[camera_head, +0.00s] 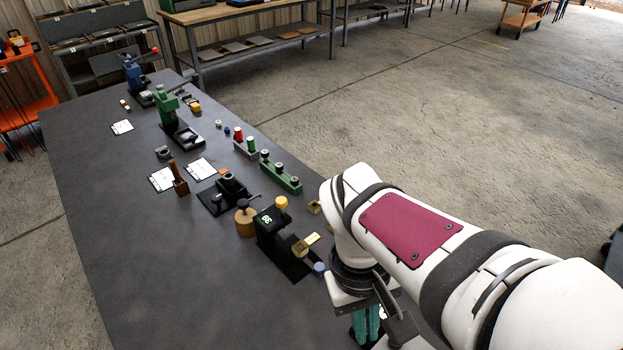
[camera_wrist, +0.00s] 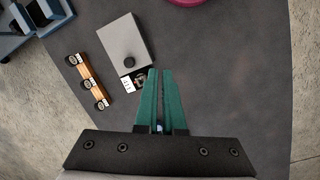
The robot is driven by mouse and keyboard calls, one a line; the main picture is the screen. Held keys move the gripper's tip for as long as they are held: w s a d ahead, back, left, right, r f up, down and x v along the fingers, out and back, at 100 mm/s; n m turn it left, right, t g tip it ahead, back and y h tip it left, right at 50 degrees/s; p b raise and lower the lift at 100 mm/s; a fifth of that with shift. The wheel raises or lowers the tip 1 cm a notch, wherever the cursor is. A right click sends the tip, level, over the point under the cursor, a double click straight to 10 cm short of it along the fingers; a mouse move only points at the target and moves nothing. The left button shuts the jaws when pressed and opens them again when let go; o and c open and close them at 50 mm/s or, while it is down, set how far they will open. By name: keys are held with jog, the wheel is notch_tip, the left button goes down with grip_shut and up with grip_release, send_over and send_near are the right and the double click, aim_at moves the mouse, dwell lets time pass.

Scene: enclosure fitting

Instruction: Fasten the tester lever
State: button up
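I cannot make out for certain which part is the lever. My gripper (camera_head: 365,324) is right of and nearer than this device, partly hidden by my arm. In the wrist view its teal fingers (camera_wrist: 159,72) are close together with a narrow gap. I see nothing held at the tips.
The wrist view shows a grey plate with a black knob (camera_wrist: 122,43), an orange strip with black knobs (camera_wrist: 88,82), a blue device (camera_wrist: 42,14) and a red round thing (camera_wrist: 190,1). A wooden cylinder (camera_head: 245,222) and green rack (camera_head: 281,178) stand nearby. The bench's left side is clear.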

aim_at(309, 260)
jog(key=w+a+f+n+h, duration=0.1)
jog(key=w+a+n, duration=0.1)
jog(key=w+n, duration=0.1)
jog(key=w+a+f+n+h, duration=0.1)
jog(key=w+a+n, duration=0.1)
jog(key=w+n, duration=0.1)
jog(key=w+a+f+n+t+h, duration=0.1)
jog(key=w+a+n, duration=0.1)
jog(key=w+n, duration=0.1)
jog(key=shift+a+f+h, duration=0.2)
jog(key=shift+f+h, duration=0.15)
jog(key=shift+h, duration=0.05)
grip_shut()
jog(key=w+a+f+n+t+h, duration=0.1)
jog(key=w+a+f+n+t, duration=0.1)
jog(key=a+f+n, duration=0.2)
jog(key=w+a+f+n+t+h, duration=0.1)
jog(key=w+a+f+n+t, duration=0.2)
jog(key=a+n, duration=0.4)
jog(key=a+f, duration=0.1)
jog(key=a, duration=0.1)
jog(key=shift+w+a+f+n, duration=0.3)
jog(key=shift+a+f, duration=0.05)
jog(key=shift+f, duration=0.05)
jog(key=shift+d, duration=0.1)
